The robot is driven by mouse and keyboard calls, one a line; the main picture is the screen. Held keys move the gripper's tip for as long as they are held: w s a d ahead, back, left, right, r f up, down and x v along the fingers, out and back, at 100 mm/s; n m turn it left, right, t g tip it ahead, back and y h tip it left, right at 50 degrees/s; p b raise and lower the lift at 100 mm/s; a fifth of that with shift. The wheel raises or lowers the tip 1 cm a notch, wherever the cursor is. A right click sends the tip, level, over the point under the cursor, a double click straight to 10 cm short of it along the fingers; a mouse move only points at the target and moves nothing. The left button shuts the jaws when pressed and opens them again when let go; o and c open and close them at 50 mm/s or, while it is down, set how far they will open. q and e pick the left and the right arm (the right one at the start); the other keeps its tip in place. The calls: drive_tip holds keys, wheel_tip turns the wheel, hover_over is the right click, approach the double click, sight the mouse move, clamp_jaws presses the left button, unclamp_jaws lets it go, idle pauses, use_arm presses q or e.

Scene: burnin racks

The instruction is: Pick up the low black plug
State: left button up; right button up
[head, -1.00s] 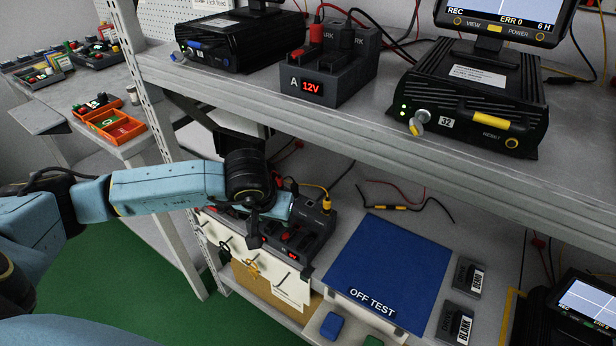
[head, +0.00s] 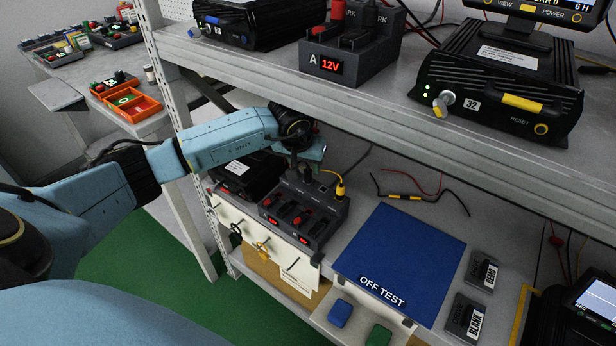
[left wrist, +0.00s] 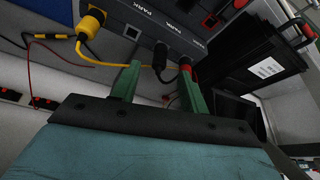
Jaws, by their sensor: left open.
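My left gripper (left wrist: 158,88) is open, with its two green fingers apart in the left wrist view. A black plug (left wrist: 160,54) with a black cable stands in the grey dock (left wrist: 139,17), in the gap between and just beyond the fingertips. I cannot tell whether the fingers touch it. In the head view, the lower dock (head: 318,228) sits on the lower shelf, and my left wrist hangs over its back end, largely hiding the fingers. A yellow plug (head: 340,188) stands in the dock's right back corner; it also shows in the left wrist view (left wrist: 91,21). My right gripper is not in view.
The upper shelf edge (head: 400,128) runs close above my left wrist. A black box (head: 247,172) stands left of the dock. A blue mat (head: 398,255) lies to the right, with loose red and black leads (head: 412,196) behind it. A shelf upright (head: 178,100) stands left.

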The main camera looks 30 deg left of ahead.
sight(308, 170)
use_arm(q)
drive_tip(key=b+x, duration=0.1)
drive_tip(key=x, duration=0.3)
drive_tip(key=shift+w+f, duration=0.25)
drive_tip(key=shift+f, duration=0.25)
drive_tip(key=shift+a, duration=0.1)
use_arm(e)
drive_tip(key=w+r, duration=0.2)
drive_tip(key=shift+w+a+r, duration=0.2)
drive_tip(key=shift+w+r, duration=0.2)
use_arm(q)
drive_tip(key=shift+c, duration=0.3)
drive_tip(key=c, duration=0.8)
drive_tip(key=shift+r, duration=0.1)
drive_tip(key=shift+c, duration=0.2)
